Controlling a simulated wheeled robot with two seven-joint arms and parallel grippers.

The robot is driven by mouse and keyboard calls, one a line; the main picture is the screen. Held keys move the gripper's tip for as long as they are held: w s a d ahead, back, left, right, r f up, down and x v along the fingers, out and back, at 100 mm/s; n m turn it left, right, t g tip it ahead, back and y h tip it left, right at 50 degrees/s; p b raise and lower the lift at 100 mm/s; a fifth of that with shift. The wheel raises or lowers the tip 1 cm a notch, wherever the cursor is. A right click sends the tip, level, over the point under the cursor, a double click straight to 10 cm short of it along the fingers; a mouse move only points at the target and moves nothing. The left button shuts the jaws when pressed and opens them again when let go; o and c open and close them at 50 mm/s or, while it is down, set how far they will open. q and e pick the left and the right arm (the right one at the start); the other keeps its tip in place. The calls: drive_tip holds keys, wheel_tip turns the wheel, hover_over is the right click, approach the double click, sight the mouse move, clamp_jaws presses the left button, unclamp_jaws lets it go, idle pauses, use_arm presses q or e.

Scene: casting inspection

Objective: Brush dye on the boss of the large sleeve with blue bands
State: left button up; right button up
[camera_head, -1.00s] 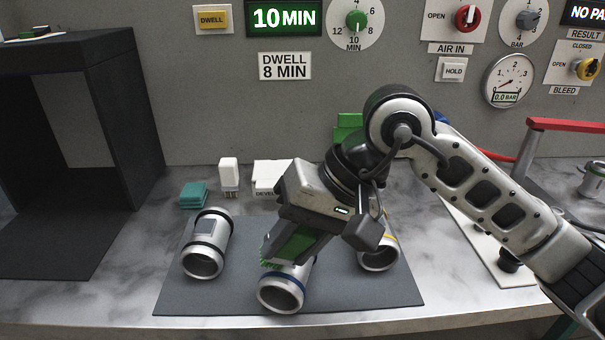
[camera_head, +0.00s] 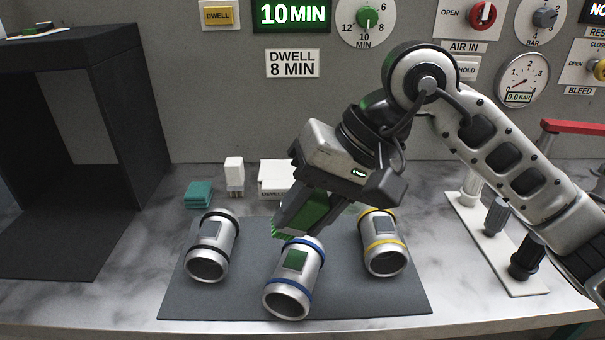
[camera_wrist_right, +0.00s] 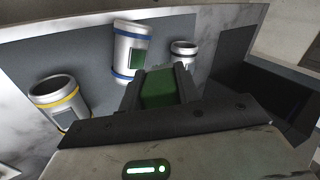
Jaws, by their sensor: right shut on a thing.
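The large sleeve with blue bands (camera_head: 287,301) lies on the grey mat at front centre, its open end facing me. Its square boss (camera_head: 295,260) is dark green; it shows green in the wrist view too (camera_wrist_right: 138,57). My right gripper (camera_head: 300,214) is shut on a green brush (camera_head: 314,210) with green bristles. The brush is just above and behind the blue-banded sleeve and seems apart from it. In the wrist view the brush (camera_wrist_right: 158,88) sits between the fingers. My left gripper is not in view.
A black-banded sleeve (camera_head: 211,230) lies left and a yellow-banded sleeve (camera_head: 381,228) right on the mat (camera_head: 240,300); their bosses are grey. Behind stand a teal block (camera_head: 198,194), a white bottle (camera_head: 234,174) and a white box (camera_head: 275,176). A dark booth (camera_head: 130,120) stands left.

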drive_tip(key=shift+r+p, duration=0.75)
drive_tip(key=shift+r, duration=1.4)
drive_tip(key=shift+w, duration=0.1)
drive_tip(key=shift+w+d+f+g, duration=0.3)
drive_tip(key=shift+w+d+g, duration=0.15)
drive_tip(key=shift+d, duration=0.1)
drive_tip(key=shift+w+d+f+g, duration=0.25)
drive_tip(key=shift+w+d+g, duration=0.2)
drive_tip(key=shift+d, duration=0.05)
